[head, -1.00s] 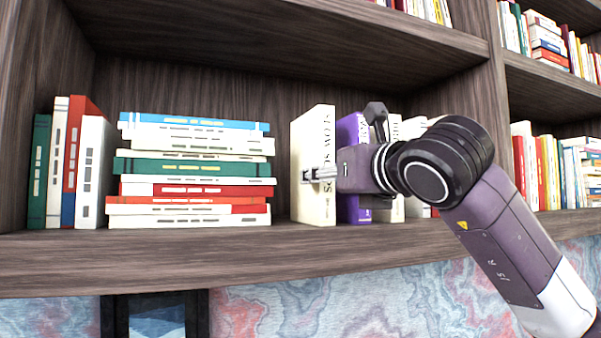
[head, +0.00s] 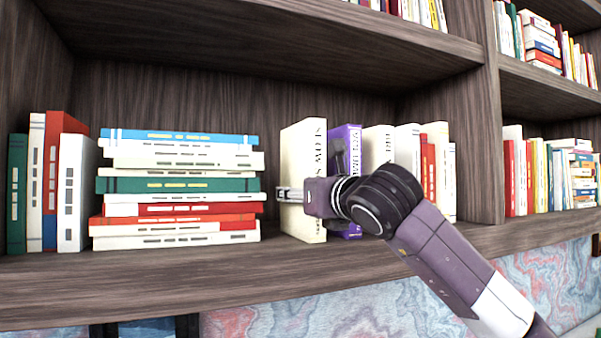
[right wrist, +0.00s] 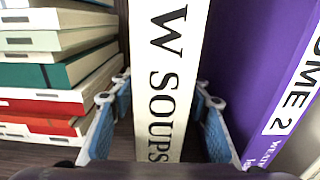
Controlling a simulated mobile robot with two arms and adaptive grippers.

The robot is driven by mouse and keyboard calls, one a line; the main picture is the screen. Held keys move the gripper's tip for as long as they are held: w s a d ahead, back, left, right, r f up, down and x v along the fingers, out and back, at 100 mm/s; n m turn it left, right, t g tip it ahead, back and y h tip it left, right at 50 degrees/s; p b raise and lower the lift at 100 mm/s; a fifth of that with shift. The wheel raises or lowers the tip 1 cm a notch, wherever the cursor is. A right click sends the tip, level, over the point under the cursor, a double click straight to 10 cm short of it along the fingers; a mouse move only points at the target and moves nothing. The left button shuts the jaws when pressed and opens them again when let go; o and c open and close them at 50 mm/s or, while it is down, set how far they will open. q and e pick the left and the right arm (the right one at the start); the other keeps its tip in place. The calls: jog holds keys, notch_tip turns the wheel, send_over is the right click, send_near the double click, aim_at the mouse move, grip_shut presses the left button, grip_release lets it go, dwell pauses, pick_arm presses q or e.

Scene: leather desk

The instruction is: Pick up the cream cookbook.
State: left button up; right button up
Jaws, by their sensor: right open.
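The cream cookbook (head: 303,150) stands upright on the shelf, between a flat stack of books and a purple book. Its spine, with dark lettering reading "W SOUPS", fills the middle of the right wrist view (right wrist: 168,60). My right gripper (head: 292,194) is at the lower part of the spine. In the right wrist view the gripper (right wrist: 163,88) is open, with one blue-padded finger on each side of the book. Small gaps show between the pads and the spine; firm contact is not visible. My left gripper is not in view.
The purple book (head: 349,145) stands close on the right, with more upright books (head: 408,145) beyond it. The flat stack (head: 180,185) is on the left, with a narrow gap before the cookbook. The wooden shelf (head: 150,285) has a bare front edge.

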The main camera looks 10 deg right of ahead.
grip_shut()
jog(key=shift+r, duration=0.1)
dwell(0.5)
